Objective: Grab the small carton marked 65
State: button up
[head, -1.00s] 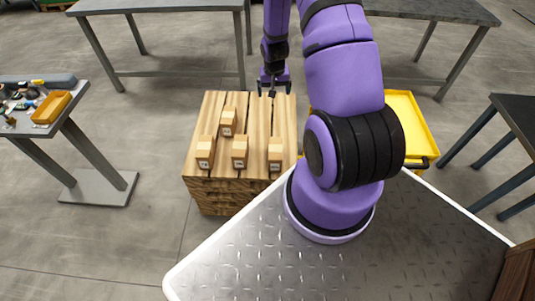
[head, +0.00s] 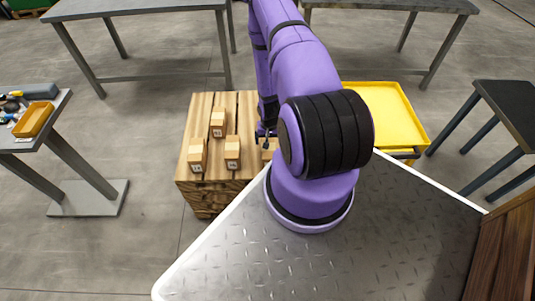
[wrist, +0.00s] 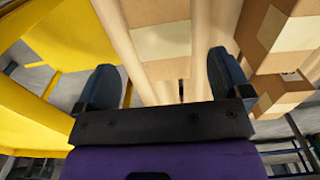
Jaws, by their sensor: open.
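Several small brown cartons with pale tape and white labels stand on the wooden block: a back one (head: 218,124), a front left one (head: 197,155), a front middle one (head: 232,154) and a front right one (head: 268,151), mostly hidden by my arm. The label numbers are too small to read, so I cannot tell which is 65. My gripper (head: 265,137) is open near the front right carton. In the wrist view, my gripper (wrist: 163,82) has a carton (wrist: 160,40) showing between its spread fingers, apparently ungripped. Another carton (wrist: 268,35) is just outside the right finger.
The slatted wooden block (head: 205,103) bears the cartons. A yellow cart (head: 390,110) stands right of it and fills the left of the wrist view. Grey tables stand behind, a table with an orange bin (head: 35,119) at left, and a dark table (head: 510,108) at right.

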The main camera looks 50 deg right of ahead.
aim_at(268, 153)
jog(key=shift+a+f, duration=0.15)
jog(key=shift+f, duration=1.75)
jog(key=shift+a+f, duration=0.1)
jog(key=shift+f, duration=1.8)
jog(key=c, duration=1.3)
jog(key=shift+r, duration=0.1)
